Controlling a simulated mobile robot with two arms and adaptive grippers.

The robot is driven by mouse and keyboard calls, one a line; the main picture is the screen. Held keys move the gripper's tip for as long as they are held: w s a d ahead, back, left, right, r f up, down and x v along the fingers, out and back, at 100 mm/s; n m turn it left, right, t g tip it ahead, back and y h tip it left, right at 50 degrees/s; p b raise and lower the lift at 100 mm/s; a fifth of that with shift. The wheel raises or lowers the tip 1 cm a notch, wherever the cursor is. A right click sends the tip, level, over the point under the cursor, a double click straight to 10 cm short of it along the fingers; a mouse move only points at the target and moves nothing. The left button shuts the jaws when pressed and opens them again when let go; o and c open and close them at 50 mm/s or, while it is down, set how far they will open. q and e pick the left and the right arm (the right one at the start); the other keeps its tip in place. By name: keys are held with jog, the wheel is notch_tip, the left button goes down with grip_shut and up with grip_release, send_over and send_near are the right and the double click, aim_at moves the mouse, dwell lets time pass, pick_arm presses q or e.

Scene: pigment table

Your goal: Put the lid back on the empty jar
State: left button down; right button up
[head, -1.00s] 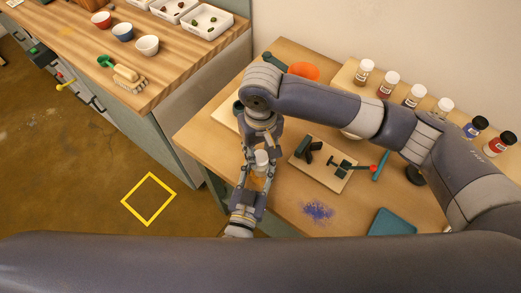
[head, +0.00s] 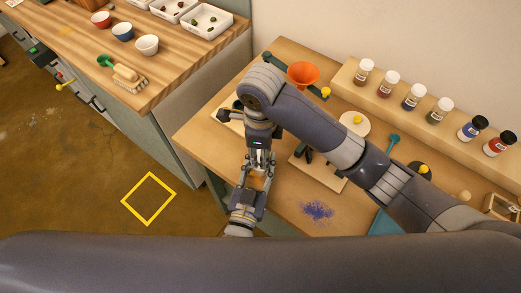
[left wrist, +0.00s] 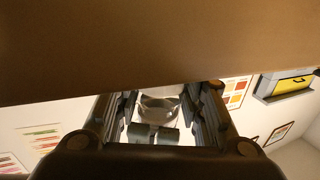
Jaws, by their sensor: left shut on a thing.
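My left gripper (head: 256,183) comes up from the lower edge of the head view and is shut on a jar, mostly hidden between its fingers. In the left wrist view a pale, rounded jar (left wrist: 158,106) shows between the left fingers. My right gripper (head: 262,162) points down from above, right over the left gripper, and its fingers meet the jar's top. I cannot make out the lid or whether the right fingers are closed.
Several pigment jars (head: 414,97) stand on a raised ledge at the back. An orange funnel (head: 303,74), a white disc (head: 355,123) and a blue powder patch (head: 317,210) are on the table. The left workbench (head: 190,60) holds bowls and trays. A yellow square (head: 148,198) marks the floor.

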pick_arm(q)
jog(key=shift+f, duration=0.1)
pick_arm(e)
jog(key=shift+m, duration=0.9)
jog(key=o, duration=0.7)
jog(key=shift+c, duration=0.3)
